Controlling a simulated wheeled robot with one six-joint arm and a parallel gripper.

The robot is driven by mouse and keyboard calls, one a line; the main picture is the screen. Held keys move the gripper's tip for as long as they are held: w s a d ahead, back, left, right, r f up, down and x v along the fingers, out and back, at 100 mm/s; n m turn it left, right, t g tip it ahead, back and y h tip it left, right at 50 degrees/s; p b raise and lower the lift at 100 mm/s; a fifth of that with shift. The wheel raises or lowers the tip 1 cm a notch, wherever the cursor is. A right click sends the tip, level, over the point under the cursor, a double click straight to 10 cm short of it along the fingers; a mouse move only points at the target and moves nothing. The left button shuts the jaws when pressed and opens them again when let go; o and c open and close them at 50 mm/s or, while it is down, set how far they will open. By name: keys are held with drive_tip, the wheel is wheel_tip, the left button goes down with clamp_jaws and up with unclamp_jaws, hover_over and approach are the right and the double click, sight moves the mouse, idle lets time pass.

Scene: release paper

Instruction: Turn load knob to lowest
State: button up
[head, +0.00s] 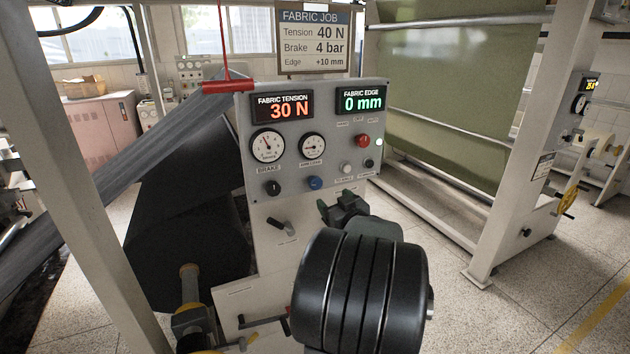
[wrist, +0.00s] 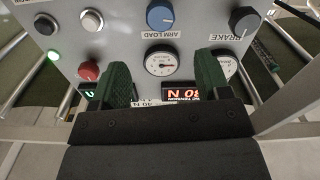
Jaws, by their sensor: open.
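The load knob (head: 314,183) is blue, on the grey panel below the right-hand dial, left of my gripper in the head view. In the wrist view, the load knob (wrist: 160,16) is at the top centre beside its upside-down ARM LOAD label. A pale mark shows on it. My gripper (head: 340,205) is in front of the panel's lower right; its green fingers (wrist: 162,78) are apart with nothing between them, clear of the knob. The arm-load dial (wrist: 159,64) shows between the fingers. My gripper's depth from the panel is hard to judge.
The black brake knob (head: 272,187) is left of the load knob. White (head: 346,167), dark (head: 369,163) and red (head: 362,140) buttons are to its right. A lever (head: 279,226) juts out below. The displays read 30 N (head: 282,108) and 0 mm (head: 361,102); the job sign (head: 314,38) lists 40 N.

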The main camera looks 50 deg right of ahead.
sight(317, 184)
drive_tip(key=p+x, duration=0.2)
drive_tip(key=x, duration=1)
drive_tip(key=shift+w+p, duration=0.15)
drive_tip(key=shift+p, duration=0.25)
drive_tip(key=c, duration=0.9)
